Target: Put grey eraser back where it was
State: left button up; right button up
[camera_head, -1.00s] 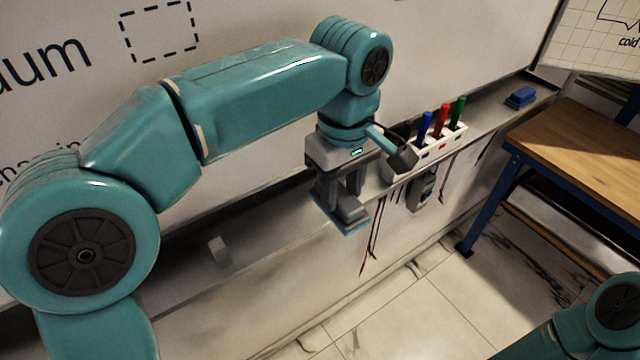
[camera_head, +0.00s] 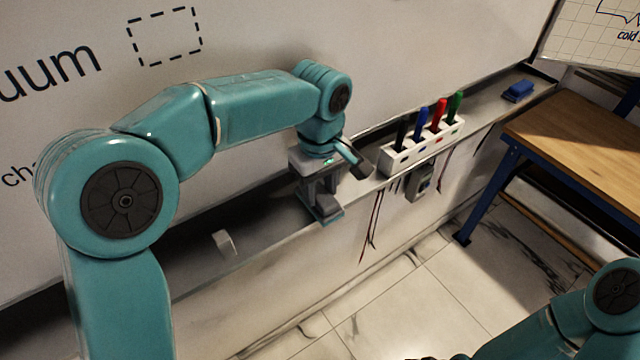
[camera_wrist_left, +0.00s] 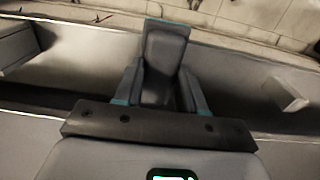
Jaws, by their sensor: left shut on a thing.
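The grey eraser (camera_head: 326,209) is a dark grey block with a teal edge at its underside. My left gripper (camera_head: 318,198) points down and is shut on it, over the front part of the tray ledge (camera_head: 270,205) below the whiteboard. In the left wrist view the eraser (camera_wrist_left: 163,62) sits between the two fingers of my left gripper (camera_wrist_left: 160,88). Whether it touches the ledge is hard to tell. My right arm shows only in part at the bottom right of the head view, and its gripper cannot be made out.
A white holder (camera_head: 428,150) with several markers stands on the ledge to the right of the left gripper. A small white block (camera_head: 225,243) is on the ledge to its left. A blue eraser (camera_head: 518,91) lies at the far right end. A wooden table (camera_head: 580,150) stands at right.

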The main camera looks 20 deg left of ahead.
aim_at(320, 192)
pick_arm(q)
jog(key=o, duration=0.9)
jog(key=shift+d, duration=0.1)
jog(key=shift+o, duration=0.2)
jog(key=shift+r, duration=0.1)
notch_tip(320, 192, up, 12)
jog(key=shift+p, duration=0.4)
jog(key=shift+s, duration=0.1)
